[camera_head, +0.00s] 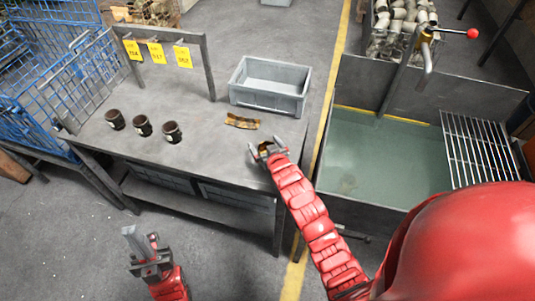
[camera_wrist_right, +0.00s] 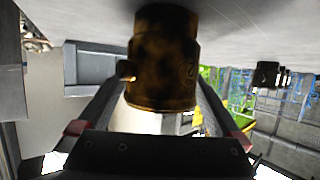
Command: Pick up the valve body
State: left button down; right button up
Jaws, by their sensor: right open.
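The valve body, a dark brown and gold cylinder with a small side knob, fills the upper middle of the right wrist view (camera_wrist_right: 163,60), where the scene appears upside down. It stands on the grey table. My right gripper (camera_head: 266,149) is at the table's front right in the head view, with a small part of the brownish body showing at its jaws. In the wrist view the open fingers (camera_wrist_right: 162,98) lie either side of the body's near end; contact cannot be told. My left gripper (camera_head: 143,243) is low over the floor, left of centre, away from the table; its jaw opening is unclear.
Several things stand on the table (camera_head: 205,165): three dark cylinders (camera_head: 142,126), a grey bin (camera_head: 270,84), a brownish flat piece (camera_head: 242,121) and a frame with yellow tags (camera_head: 156,53). A water tank (camera_head: 385,155) stands right of the table. Blue wire crates (camera_head: 50,85) are at left.

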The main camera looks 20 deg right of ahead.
jog(key=shift+f, duration=0.1)
jog(key=c, duration=1.6)
